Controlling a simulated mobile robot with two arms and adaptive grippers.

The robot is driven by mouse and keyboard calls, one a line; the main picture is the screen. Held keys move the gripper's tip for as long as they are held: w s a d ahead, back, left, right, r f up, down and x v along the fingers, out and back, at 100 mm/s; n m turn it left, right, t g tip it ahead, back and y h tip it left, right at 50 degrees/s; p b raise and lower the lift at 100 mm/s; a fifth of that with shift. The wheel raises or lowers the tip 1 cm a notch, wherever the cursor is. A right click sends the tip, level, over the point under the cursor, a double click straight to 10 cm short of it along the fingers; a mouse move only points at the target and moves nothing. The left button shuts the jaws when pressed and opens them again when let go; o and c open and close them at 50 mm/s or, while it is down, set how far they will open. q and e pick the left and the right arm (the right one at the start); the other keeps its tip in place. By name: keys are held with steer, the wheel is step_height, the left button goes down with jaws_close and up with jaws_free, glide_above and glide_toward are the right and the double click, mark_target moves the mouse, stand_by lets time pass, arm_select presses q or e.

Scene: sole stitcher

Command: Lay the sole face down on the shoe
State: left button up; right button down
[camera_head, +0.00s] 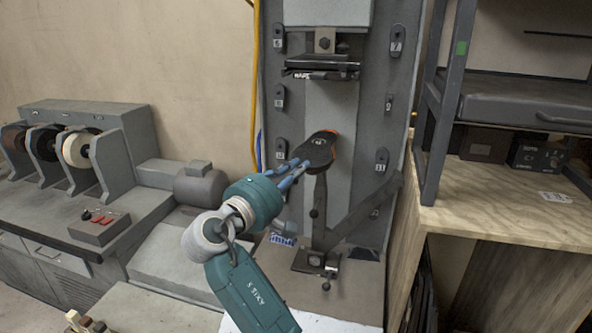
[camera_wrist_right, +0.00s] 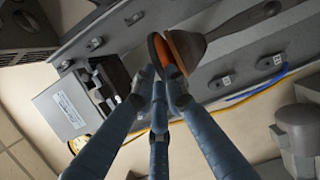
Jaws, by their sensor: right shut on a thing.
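The dark sole (camera_head: 318,149) lies over the top of the upright stand in the head view, with a small pale mark on its upper face. Orange of what looks like the shoe (camera_head: 334,153) shows along its right edge. My right gripper (camera_head: 299,168) reaches in from the lower left, shut on the sole's near left side. In the right wrist view its blue fingers (camera_wrist_right: 162,84) meet at the dark sole (camera_wrist_right: 154,50), with the orange shoe (camera_wrist_right: 175,52) right against or very close behind it. Whether they touch fully cannot be told. My left gripper is out of view.
The stand's post (camera_head: 320,205) rises below the shoe. A press head (camera_head: 320,68) hangs above with a clear gap. A bench with spools (camera_head: 76,148) and a motor is at left. A shelf rack (camera_head: 450,100) and wooden table (camera_head: 510,215) are at right.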

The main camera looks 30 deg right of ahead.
steer(key=shift+f, duration=0.1)
steer(key=c, duration=1.7)
jaws_free()
steer(key=o, duration=0.5)
steer(key=shift+p, duration=0.3)
steer(key=s+a, duration=0.5)
steer(key=a, duration=0.1)
steer(key=shift+s+p, duration=0.15)
steer(key=shift+p, duration=0.3)
jaws_close()
